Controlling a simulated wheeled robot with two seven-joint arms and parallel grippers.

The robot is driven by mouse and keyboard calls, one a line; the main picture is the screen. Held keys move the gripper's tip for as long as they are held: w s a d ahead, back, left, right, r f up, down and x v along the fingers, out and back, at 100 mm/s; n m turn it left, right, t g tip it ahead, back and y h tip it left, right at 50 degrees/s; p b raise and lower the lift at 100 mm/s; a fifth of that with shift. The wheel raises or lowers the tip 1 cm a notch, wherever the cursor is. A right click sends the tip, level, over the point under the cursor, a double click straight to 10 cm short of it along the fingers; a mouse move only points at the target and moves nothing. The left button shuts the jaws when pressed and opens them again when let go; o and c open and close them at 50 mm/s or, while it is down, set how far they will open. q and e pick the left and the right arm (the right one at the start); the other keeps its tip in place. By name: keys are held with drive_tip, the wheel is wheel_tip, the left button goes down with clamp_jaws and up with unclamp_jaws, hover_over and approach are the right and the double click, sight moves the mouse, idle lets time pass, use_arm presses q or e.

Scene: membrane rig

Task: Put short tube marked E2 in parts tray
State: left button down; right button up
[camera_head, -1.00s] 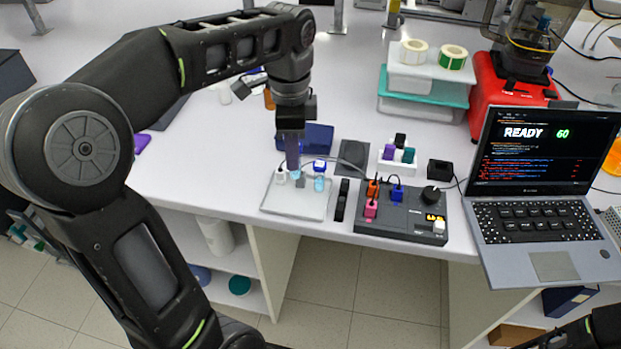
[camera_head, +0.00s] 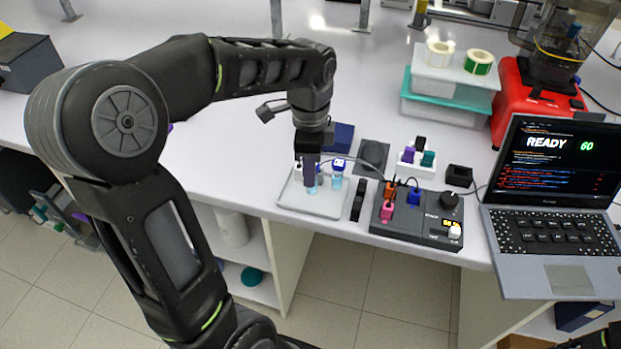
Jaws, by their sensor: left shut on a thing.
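My left gripper (camera_head: 310,182) points down over the pale grey flat tray (camera_head: 296,203) near the table's front edge. It is shut on a small tube, mostly hidden by the fingers; no E2 mark can be read. A pale blue tube end (camera_head: 311,189) shows just below the fingers, at or just above the tray; I cannot tell whether it touches. A second pale blue tube with a blue and white cap (camera_head: 338,165) stands on the tray just right of the gripper.
A black control box (camera_head: 417,218) with coloured plugs stands right of the tray, with a black strip between them. Behind are a dark square pad (camera_head: 373,155) and a white rack (camera_head: 415,168) with coloured blocks. A laptop (camera_head: 556,205) is far right.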

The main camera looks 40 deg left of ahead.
use_arm(q)
drive_tip(key=shift+f, duration=1.9)
drive_tip(key=shift+f, duration=0.1)
drive_tip(key=c, duration=1.1)
unclamp_jaws()
wheel_tip(320, 180, up, 12)
drive_tip(key=shift+r, duration=0.15)
